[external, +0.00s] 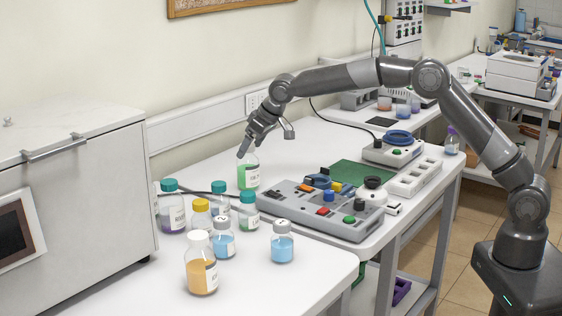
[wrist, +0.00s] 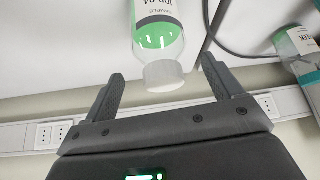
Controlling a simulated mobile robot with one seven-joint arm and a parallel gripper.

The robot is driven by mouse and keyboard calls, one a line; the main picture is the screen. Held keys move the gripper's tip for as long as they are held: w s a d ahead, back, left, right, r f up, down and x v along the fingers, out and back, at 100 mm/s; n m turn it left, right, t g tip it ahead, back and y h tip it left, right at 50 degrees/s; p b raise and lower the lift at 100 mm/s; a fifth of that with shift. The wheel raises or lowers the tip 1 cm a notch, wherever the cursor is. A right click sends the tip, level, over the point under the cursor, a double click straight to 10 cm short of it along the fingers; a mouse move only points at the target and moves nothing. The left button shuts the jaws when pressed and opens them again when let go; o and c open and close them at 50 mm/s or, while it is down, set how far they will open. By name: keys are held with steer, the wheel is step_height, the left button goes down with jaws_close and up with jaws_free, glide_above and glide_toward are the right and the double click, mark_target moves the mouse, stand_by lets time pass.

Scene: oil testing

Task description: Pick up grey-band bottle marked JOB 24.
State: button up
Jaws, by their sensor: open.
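A clear bottle with green liquid (external: 248,175) stands on the bench behind the grey control panel. The cap is hidden behind the fingers in the external view.
Several other bottles stand left and front, including a teal-capped one (external: 248,215), an orange one (external: 201,270) and a blue one (external: 282,245). The control panel (external: 325,210) is close on the right. A dark cable (wrist: 230,45) runs beside the bottle.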

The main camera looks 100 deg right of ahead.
steer(key=x, duration=0.4)
steer(key=shift+w, duration=0.2)
steer(key=shift+r, duration=0.1)
steer(key=c, duration=1.7)
steer(key=shift+r, duration=0.1)
